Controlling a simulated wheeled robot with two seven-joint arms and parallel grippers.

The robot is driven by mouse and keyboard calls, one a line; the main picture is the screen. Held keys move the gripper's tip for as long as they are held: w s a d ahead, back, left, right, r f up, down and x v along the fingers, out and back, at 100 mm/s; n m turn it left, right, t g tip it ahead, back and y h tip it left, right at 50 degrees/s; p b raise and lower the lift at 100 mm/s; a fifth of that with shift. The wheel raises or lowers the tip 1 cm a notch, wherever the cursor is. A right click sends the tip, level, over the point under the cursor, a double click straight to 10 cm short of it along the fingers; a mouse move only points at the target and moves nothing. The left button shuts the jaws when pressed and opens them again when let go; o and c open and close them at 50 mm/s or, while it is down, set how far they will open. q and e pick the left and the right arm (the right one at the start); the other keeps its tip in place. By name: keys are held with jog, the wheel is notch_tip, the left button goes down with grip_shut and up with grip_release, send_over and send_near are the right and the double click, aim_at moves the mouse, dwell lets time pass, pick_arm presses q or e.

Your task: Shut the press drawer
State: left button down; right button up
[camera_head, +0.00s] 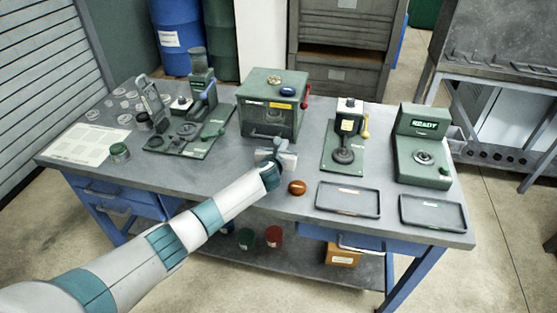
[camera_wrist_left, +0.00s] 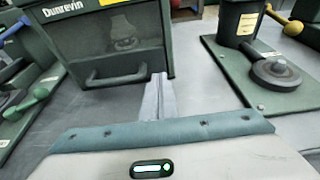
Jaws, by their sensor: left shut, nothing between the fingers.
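The green box-shaped machine (camera_head: 272,100) marked Dunrevin stands at the back middle of the bench. Its front has a see-through window with a dark round object behind it. A grey bar handle (camera_wrist_left: 115,77) runs along the lower front. I see no clear gap around this front panel, but cannot tell whether a drawer stands slightly out. My left gripper (camera_head: 280,146) is just in front of the machine, low over the bench. In the left wrist view its fingers (camera_wrist_left: 160,82) are together and empty, at the right end of the handle; contact is unclear. My right gripper is out of view.
A lever device (camera_head: 345,140) and a green READY unit (camera_head: 421,143) stand to the right, with two dark trays (camera_head: 347,199) in front. A brown ball (camera_head: 297,187) lies near my left wrist. Green fixtures (camera_head: 185,135) stand to the left.

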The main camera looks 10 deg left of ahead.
pick_arm(q)
jog(key=shift+s+r, duration=0.15)
jog(key=shift+s, duration=0.3)
jog(key=shift+s+a, duration=0.1)
jog(key=shift+s, duration=0.45)
jog(key=shift+b+v, duration=0.6)
jog(key=shift+v, duration=3.35)
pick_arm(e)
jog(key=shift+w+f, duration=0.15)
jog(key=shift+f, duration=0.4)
